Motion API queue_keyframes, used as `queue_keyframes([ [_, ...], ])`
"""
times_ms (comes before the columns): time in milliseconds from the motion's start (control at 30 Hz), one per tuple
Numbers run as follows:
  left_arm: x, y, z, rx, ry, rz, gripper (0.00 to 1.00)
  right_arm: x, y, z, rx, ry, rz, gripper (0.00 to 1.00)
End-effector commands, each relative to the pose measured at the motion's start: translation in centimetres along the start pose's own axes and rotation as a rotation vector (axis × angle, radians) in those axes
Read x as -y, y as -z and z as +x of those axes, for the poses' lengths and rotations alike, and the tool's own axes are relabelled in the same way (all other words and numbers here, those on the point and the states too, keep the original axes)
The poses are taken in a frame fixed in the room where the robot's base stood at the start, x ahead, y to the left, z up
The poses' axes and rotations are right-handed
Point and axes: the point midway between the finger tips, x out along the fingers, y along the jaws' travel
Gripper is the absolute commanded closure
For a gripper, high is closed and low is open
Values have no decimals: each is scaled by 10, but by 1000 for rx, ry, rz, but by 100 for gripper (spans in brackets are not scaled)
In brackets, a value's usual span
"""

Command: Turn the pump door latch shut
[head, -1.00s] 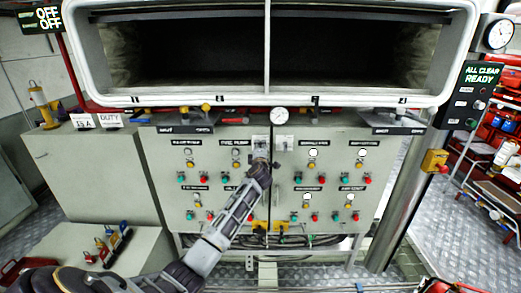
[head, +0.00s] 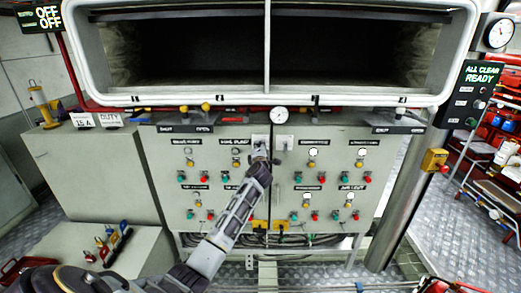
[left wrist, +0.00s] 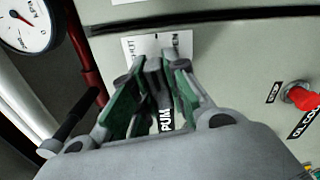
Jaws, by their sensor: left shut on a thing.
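The pump door latch (left wrist: 153,64) is a small dark piece on a white plate (left wrist: 183,42) marked SHUT and OPEN in the left wrist view. In the head view the plate (head: 260,139) is at the upper inner corner of the left grey cabinet door (head: 212,168). My left gripper (head: 260,153) reaches up to it. Its fingers (left wrist: 156,68) are shut on the latch and hide much of it, so its exact angle is hard to tell. A black label reading PUM (left wrist: 166,118) shows between the fingers. My right gripper is not in view.
A pressure gauge (head: 279,114) sits above the door seam, close to the gripper. Buttons and lamps cover both doors; a red button (left wrist: 301,97) is right of the fingers. A dark open compartment (head: 200,55) is above.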

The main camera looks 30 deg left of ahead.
Motion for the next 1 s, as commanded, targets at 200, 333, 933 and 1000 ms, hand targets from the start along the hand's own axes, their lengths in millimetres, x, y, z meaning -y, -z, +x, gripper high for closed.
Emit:
queue_keyframes([
  [200,1,0,0,-1,2,-181,100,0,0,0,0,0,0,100],
  [333,1,0,0,-2,3,-289,100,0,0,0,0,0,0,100],
  [933,2,0,0,-2,3,-795,100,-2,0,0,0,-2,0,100],
  [1000,2,0,0,-2,3,-855,100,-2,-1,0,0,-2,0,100],
])
